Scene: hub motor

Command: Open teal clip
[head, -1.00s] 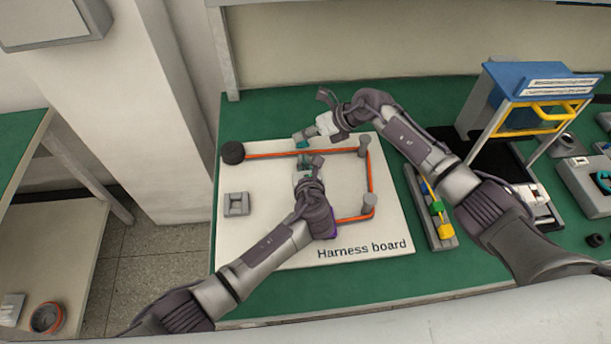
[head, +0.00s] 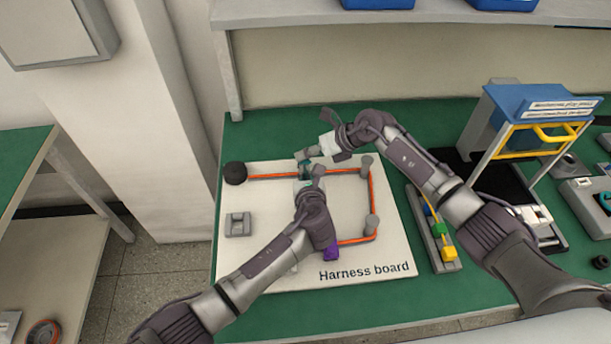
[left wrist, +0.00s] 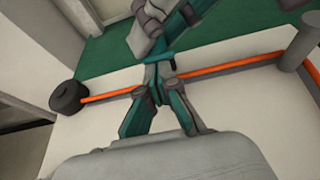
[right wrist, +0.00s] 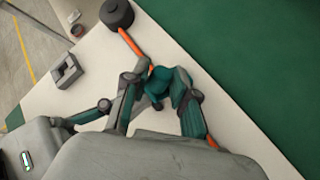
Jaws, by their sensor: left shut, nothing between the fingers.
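The teal clip (right wrist: 160,80) stands at the orange cable on the harness board, partly hidden by my grippers. My left gripper (left wrist: 158,90) is shut with nothing in it, its tips at the near side of the clip. My right gripper (right wrist: 162,75) has its fingertips on either side of the clip; whether they press on it I cannot tell. In the head view both grippers meet around the clip at the cable's upper run, my right gripper (head: 318,150) from the far right side. Whether the clip is open is hidden.
The orange cable (head: 371,195) runs from a black round end (head: 235,173) around grey posts (head: 371,224) on the white harness board (head: 245,265). A grey block (head: 238,225) stands at left. A purple part (head: 331,252) lies beside my left arm. A coloured-clip rack (head: 420,215) stands right.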

